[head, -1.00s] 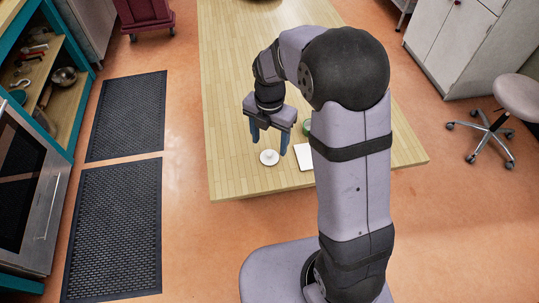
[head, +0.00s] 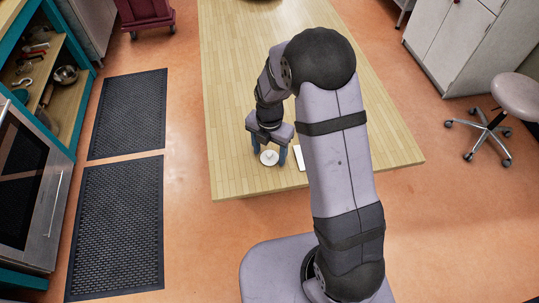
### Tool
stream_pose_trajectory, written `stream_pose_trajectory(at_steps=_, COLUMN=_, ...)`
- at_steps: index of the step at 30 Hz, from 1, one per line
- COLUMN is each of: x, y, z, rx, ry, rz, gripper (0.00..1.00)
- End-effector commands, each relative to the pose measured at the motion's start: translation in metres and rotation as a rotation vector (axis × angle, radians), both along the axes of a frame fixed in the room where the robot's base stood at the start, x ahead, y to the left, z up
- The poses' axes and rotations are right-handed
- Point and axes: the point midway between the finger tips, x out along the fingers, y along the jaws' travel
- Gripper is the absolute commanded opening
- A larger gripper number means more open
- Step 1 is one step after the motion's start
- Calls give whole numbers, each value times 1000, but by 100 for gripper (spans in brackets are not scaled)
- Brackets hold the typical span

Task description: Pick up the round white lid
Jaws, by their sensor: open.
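The round white lid (head: 269,158) lies on the wooden table near its front edge, with a small knob on top. My gripper (head: 269,154) is open, with its two blue fingers low over the table, one at the left and one at the right of the lid. I cannot tell whether the fingers touch the lid. Nothing is held between them.
A white flat item (head: 300,160) lies just right of my gripper, partly hidden by my arm. The wooden table (head: 232,100) is bare to the left and behind. Dark mats (head: 118,225) lie on the floor at the left, and a stool (head: 515,95) stands at the right.

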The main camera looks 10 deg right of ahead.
Motion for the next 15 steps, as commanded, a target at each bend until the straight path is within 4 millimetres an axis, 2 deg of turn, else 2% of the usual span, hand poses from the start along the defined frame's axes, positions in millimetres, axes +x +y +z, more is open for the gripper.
stream_pose_trajectory(at_steps=4, x=0, y=0, z=0, rx=0, ry=0, rz=0, gripper=58)
stream_pose_trajectory(at_steps=8, x=0, y=0, z=0, rx=0, ry=0, rz=0, gripper=27)
stream_pose_trajectory(at_steps=9, x=0, y=0, z=0, rx=0, ry=0, rz=0, gripper=24)
stream_pose_trajectory(at_steps=15, x=0, y=0, z=0, rx=0, ry=0, rz=0, gripper=23)
